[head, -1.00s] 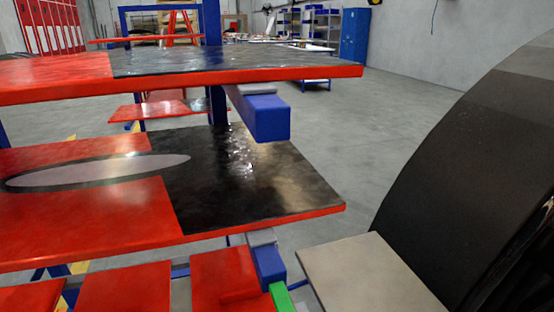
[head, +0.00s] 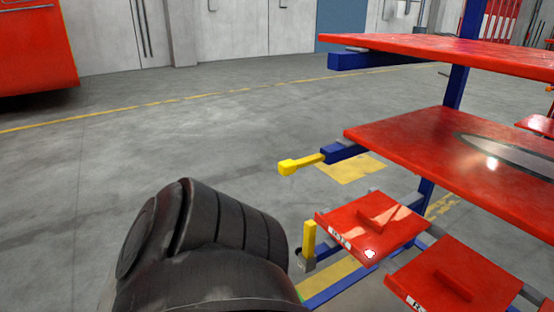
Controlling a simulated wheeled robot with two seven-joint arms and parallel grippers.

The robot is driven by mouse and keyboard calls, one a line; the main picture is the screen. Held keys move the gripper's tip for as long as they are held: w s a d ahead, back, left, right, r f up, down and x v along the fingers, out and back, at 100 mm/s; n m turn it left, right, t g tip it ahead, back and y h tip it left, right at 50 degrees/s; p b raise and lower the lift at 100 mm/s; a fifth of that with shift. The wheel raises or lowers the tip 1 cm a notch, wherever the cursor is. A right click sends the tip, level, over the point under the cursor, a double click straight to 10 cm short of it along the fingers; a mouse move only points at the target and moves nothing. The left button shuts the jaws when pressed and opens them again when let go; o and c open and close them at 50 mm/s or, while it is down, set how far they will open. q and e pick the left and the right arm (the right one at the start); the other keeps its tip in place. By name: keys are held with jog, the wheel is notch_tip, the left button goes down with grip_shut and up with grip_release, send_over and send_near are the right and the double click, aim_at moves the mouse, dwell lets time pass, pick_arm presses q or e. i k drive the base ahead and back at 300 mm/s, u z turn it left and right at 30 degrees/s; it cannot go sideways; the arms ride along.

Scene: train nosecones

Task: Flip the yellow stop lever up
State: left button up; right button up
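A yellow stop lever (head: 300,163) lies about level, sticking out to the left from the end of a blue rack beam (head: 346,151), beside the middle red shelf panel. A second yellow lever (head: 309,238) stands upright lower down, at the left corner of the lower red panel. A large black rounded part of my arm fills the bottom left of the head view, left of and below the levers, apart from the level one in the picture. Neither of my grippers is in view.
A rack with a red upper panel (head: 460,50), a middle panel (head: 440,145) and lower red panels (head: 372,228) with raised handles fills the right side. Open grey floor (head: 200,130) lies to the left. A large red object (head: 35,45) stands at the far left.

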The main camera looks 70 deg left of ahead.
aim_at(286, 167)
jog(key=u, duration=0.75)
jog(key=i, duration=0.5)
jog(key=u, duration=1.85)
jog(key=k, duration=0.5)
jog(key=u, duration=0.65)
jog(key=i, duration=0.9)
jog(key=z, duration=1.95)
